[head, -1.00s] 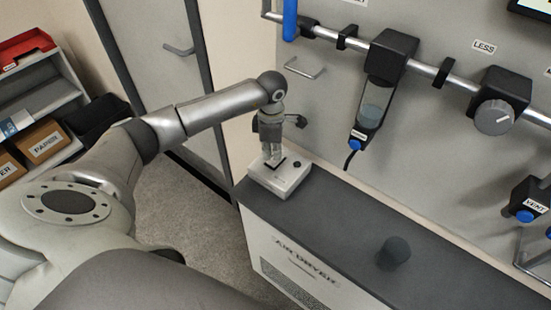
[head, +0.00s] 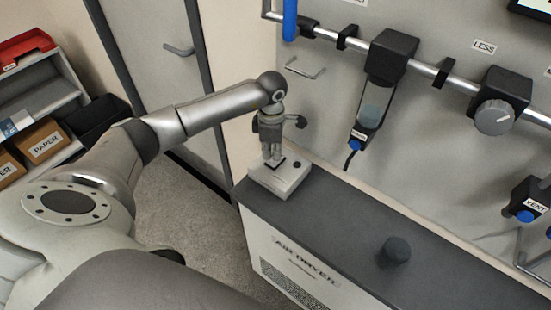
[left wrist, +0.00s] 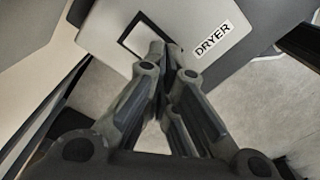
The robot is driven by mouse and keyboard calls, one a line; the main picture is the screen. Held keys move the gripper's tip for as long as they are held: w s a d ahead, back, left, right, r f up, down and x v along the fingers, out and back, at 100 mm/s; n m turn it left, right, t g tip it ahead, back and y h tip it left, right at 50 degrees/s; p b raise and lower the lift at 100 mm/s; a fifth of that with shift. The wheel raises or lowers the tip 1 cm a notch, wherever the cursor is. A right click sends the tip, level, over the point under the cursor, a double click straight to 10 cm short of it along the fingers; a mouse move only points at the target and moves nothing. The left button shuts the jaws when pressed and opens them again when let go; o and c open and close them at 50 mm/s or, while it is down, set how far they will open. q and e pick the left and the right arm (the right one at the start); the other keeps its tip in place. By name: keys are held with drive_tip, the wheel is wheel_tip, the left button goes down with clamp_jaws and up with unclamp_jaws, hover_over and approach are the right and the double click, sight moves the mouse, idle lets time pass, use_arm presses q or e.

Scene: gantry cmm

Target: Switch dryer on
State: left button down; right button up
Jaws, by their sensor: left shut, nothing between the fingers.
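The air dryer (head: 262,250) is a low cabinet with a dark top. A pale switch box (head: 287,181) sits on the back left end of that top. It carries a dark-framed switch and a small black knob (head: 297,164). In the left wrist view the box has a DRYER label (left wrist: 212,40) beside the framed switch (left wrist: 133,36). My left gripper (head: 273,160) is shut and empty, pointing down with its fingertips (left wrist: 165,50) at the switch frame. The fingers hide part of the switch; I cannot tell its position or whether they touch it. My right gripper is not in view.
A dark round knob (head: 395,250) stands on the dryer top. A pipe (head: 425,69) with a filter bowl (head: 370,112), a regulator knob (head: 494,117) and a vent valve (head: 528,205) runs along the wall panel. A shelf (head: 45,100) stands at left. The dryer top is otherwise mostly clear.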

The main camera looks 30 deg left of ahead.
sight(272, 162)
use_arm(q)
drive_tip(key=shift+s+f+b, duration=0.1)
drive_tip(key=shift+f+b, duration=1)
drive_tip(key=shift+f, duration=0.15)
idle(0.4)
drive_tip(key=shift+r, duration=0.1)
drive_tip(key=shift+r+p, duration=0.7)
drive_tip(key=shift+r, duration=0.2)
drive_tip(key=shift+r+p, duration=1.35)
drive_tip(key=shift+r, duration=1.2)
